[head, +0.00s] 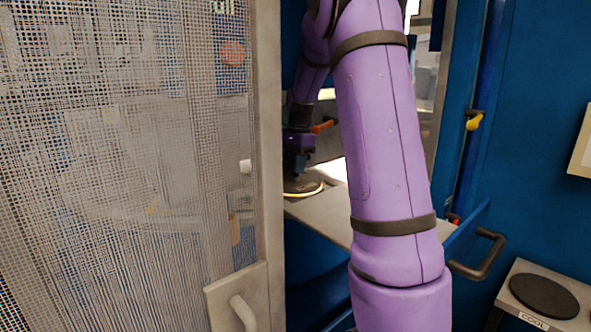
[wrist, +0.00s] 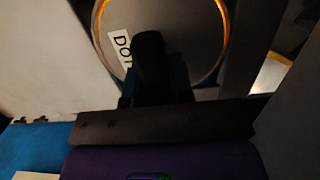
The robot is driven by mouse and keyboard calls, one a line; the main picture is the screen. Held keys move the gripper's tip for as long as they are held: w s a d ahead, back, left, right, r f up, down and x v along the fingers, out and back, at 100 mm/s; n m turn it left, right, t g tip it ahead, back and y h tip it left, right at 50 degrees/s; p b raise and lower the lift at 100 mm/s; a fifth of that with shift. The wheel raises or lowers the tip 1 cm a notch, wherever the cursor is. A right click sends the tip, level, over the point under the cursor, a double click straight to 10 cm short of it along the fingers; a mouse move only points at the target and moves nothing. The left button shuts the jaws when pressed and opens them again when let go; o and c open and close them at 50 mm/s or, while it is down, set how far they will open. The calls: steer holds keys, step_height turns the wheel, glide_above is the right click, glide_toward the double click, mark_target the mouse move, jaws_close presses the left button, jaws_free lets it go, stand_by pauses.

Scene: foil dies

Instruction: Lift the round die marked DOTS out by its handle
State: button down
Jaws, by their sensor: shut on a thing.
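The round die (wrist: 185,22) fills the top of the wrist view, a grey disc with a warm lit rim. Its white label (wrist: 122,46) reads "DOT", with the rest hidden behind my gripper (wrist: 150,50). My gripper is shut on the die's handle, which the dark fingers mostly hide. In the head view my gripper (head: 298,170) points down through the opening onto the die (head: 303,189), seen small and edge-on at the pale plate. I cannot tell whether the die touches the surface below.
A wire-mesh door (head: 120,150) with a metal frame covers the left, close to my arm. A blue panel with a dark handle (head: 485,255) stands right. A stand marked COOL (head: 535,317) bears a black round pad (head: 544,296). A yellow lever (head: 474,121) hangs on the blue wall.

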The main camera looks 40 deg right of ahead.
steer(key=shift+r, duration=6.05)
